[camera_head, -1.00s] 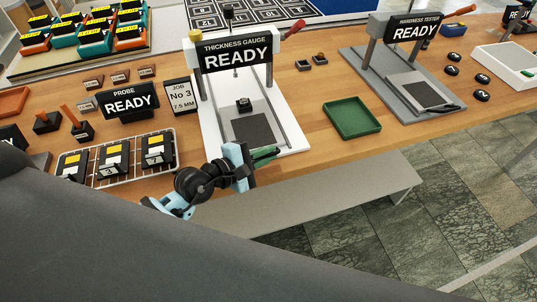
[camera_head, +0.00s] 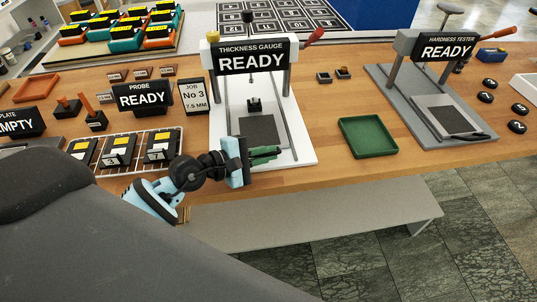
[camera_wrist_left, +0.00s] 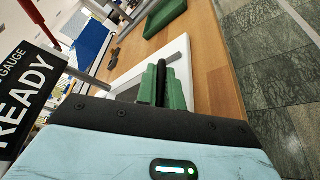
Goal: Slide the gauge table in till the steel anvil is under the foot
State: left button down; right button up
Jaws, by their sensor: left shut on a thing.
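The white thickness gauge (camera_head: 300,148) stands on the bench, its sign reading READY. Its grey sliding table (camera_head: 275,112) with a dark pad lies between the two rails, towards the front. A small dark block (camera_head: 254,105) shows at the table's back end; I cannot tell whether it is the anvil or the foot. The sign hides the upper mechanism. My left gripper (camera_head: 268,153) is at the table's front edge. In the left wrist view its green fingers (camera_wrist_left: 161,78) are shut on a black bar (camera_wrist_left: 161,88), seemingly the table's handle. My right gripper is not in view.
A green tray (camera_head: 368,137) lies right of the gauge, and the hardness tester (camera_head: 440,110) stands beyond it. A job card (camera_head: 194,97) and a wire rack (camera_head: 125,160) with dark blocks are to the left. A grey shelf (camera_head: 320,220) is below the bench front.

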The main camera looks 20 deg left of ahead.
pick_arm(q)
jog(key=shift+f, duration=0.15)
jog(key=c, duration=1.5)
grip_release()
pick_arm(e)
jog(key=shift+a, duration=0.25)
pick_arm(q)
jog(key=shift+s+a, duration=0.1)
jog(key=b+v, duration=0.1)
jog(key=v, duration=0.5)
jog(key=shift+s+a, duration=0.2)
jog(key=shift+s, duration=0.1)
jog(key=shift+s+a, duration=0.25)
jog(key=shift+s, duration=0.05)
jog(key=shift+r, duration=0.3)
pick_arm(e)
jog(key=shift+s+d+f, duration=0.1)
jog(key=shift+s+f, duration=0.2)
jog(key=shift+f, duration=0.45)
